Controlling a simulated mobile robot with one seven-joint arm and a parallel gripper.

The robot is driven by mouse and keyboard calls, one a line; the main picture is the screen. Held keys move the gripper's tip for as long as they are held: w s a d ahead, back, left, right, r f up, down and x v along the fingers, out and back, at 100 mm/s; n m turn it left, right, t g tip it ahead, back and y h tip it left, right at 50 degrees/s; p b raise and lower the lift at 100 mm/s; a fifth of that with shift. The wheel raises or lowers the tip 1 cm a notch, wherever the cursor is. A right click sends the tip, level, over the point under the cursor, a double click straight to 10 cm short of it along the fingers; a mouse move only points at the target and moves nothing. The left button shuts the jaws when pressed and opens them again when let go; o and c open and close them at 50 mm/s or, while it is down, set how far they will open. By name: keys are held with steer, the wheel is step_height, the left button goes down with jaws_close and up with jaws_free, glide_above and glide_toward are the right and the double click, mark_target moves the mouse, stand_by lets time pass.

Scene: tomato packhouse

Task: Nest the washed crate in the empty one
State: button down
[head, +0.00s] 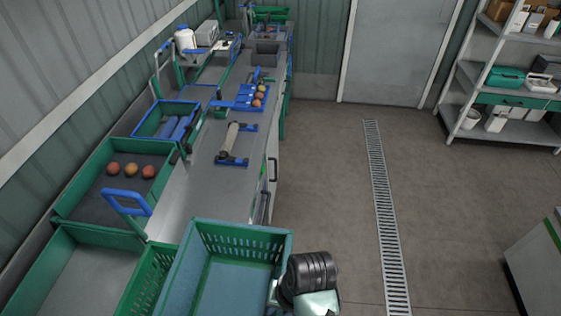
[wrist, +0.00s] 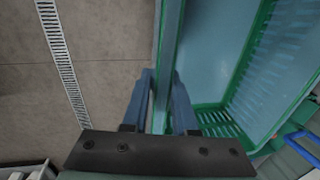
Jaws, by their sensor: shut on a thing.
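A green slatted crate with a blue-grey inside (head: 222,282) is at the bottom centre of the head view, tilted in the picture and seemingly empty. It fills much of the wrist view's right side (wrist: 215,50). My gripper (wrist: 162,78) is shut on this crate's side wall, one blue finger on each side of it. In the head view my wrist is at the crate's right edge. A second green slatted crate (head: 150,277) shows just left of the held one. The held crate hides most of it, so its inside and any contact between them cannot be told.
A green-walled bin (head: 60,262) with a bare grey floor lies at far left. Behind it a green bin (head: 88,172) holds three tomatoes. A long grey bench (head: 215,175) carries blue fixtures and tomatoes. The floor to the right, with a drain grate (head: 383,215), is clear.

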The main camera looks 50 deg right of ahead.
steer(key=shift+w+a+f, duration=0.55)
steer(key=shift+w+a, duration=0.3)
steer(key=shift+w, duration=0.35)
steer(key=shift+w+a+f, duration=0.5)
steer(key=shift+w+a, duration=0.3)
steer(key=shift+w, duration=0.35)
steer(key=shift+w+a+f, duration=0.55)
steer(key=shift+w+a, duration=0.3)
steer(key=shift+w, duration=0.35)
steer(key=shift+w+a+f, duration=0.15)
steer(key=shift+w+a, duration=0.75)
steer(key=shift+w, duration=0.3)
steer(key=b, duration=0.5)
glide_above(204, 311)
steer(key=shift+w+a+f, duration=0.15)
steer(key=shift+w+f, duration=0.05)
steer(key=shift+f, duration=0.1)
steer(key=shift+s+d+b+x, duration=0.15)
steer(key=shift+s+b+x, duration=0.1)
steer(key=shift+b+x, duration=0.8)
steer(key=shift+s+d+b+x, duration=0.2)
steer(key=shift+b+x, duration=0.4)
steer(key=shift+x, duration=1)
steer(key=shift+s+d+b+x, duration=0.15)
steer(key=shift+s+b+x, duration=0.1)
steer(key=shift+b+x, duration=0.8)
steer(key=shift+f, duration=0.5)
steer(key=c, duration=0.6)
jaws_free()
